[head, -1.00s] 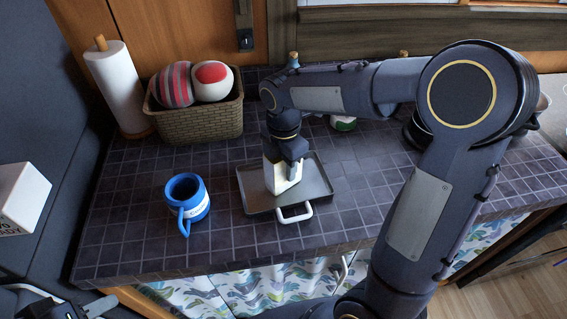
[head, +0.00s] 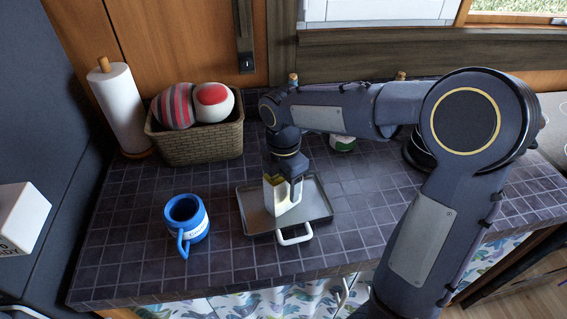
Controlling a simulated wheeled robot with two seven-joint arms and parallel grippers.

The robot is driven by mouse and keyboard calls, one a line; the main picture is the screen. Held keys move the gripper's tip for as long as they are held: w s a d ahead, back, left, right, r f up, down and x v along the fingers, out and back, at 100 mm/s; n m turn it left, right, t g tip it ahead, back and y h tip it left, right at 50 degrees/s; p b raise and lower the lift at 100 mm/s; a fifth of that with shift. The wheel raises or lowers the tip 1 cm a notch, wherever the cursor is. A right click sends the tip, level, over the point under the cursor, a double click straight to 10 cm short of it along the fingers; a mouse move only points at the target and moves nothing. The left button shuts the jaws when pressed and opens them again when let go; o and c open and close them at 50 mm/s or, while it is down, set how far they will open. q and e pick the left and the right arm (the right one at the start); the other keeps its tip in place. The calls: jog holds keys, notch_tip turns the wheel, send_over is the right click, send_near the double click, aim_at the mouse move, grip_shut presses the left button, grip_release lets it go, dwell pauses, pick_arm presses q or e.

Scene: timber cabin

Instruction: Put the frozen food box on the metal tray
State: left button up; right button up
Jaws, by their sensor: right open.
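The frozen food box (head: 286,203), white with a yellowish upper part, stands upright on the metal tray (head: 255,222). The tray is grey with a low rim and a white handle at its front. My right gripper (head: 283,180) points down at the top of the box, open, with its fingers beside the box. The fingers hide part of the box's top. My left gripper is not in view.
A blue mug (head: 187,222) stands left of the tray. Behind are a wicker basket (head: 200,143) with two balls and a paper towel roll (head: 119,108). A white box (head: 22,218) is at the far left. The tiled counter (head: 130,255) is clear in front.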

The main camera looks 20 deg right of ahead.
notch_tip(320, 180, up, 10)
jog(key=shift+f, duration=0.1)
jog(key=shift+r, duration=0.3)
jog(key=shift+s+d+r+m, duration=0.1)
jog(key=shift+s+r+m, duration=0.1)
jog(key=shift+s+m, duration=0.1)
jog(key=s+f+m+t+y, duration=0.2)
jog(key=s+f+m, duration=0.1)
jog(key=s+m, duration=0.6)
jog(key=s+f+m+t+y, duration=0.1)
jog(key=s+f+m+t, duration=0.2)
jog(key=s+m, duration=0.6)
jog(key=m, duration=0.4)
jog(key=shift+s+f+t+y, duration=0.2)
jog(key=shift+f+t+y, duration=0.1)
jog(key=shift+y, duration=0.1)
jog(key=shift+c, duration=0.3)
